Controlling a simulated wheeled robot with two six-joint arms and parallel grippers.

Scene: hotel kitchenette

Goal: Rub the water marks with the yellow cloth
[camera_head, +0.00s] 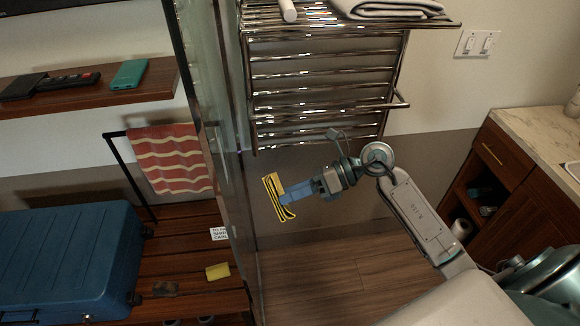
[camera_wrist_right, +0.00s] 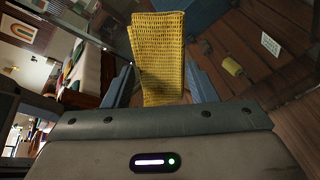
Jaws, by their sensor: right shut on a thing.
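The yellow cloth (camera_head: 271,190) with dark stripes hangs from my right gripper (camera_head: 286,195), which is shut on it. In the right wrist view the cloth (camera_wrist_right: 160,50) stands out between the two blue-grey fingers (camera_wrist_right: 163,86). A tall glass panel (camera_head: 226,170) stands just left of the cloth in the head view. I see a gap between cloth and glass there, but cannot judge the depth. I cannot make out clear water marks on the glass. My left gripper is out of view.
A chrome towel rack (camera_head: 325,75) is on the wall above my right gripper. Left of the glass, a slatted wooden bench (camera_head: 190,300) holds a blue suitcase (camera_head: 70,262), a white card (camera_head: 219,233) and a small yellow item (camera_head: 217,271). The floor (camera_head: 335,285) below is clear.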

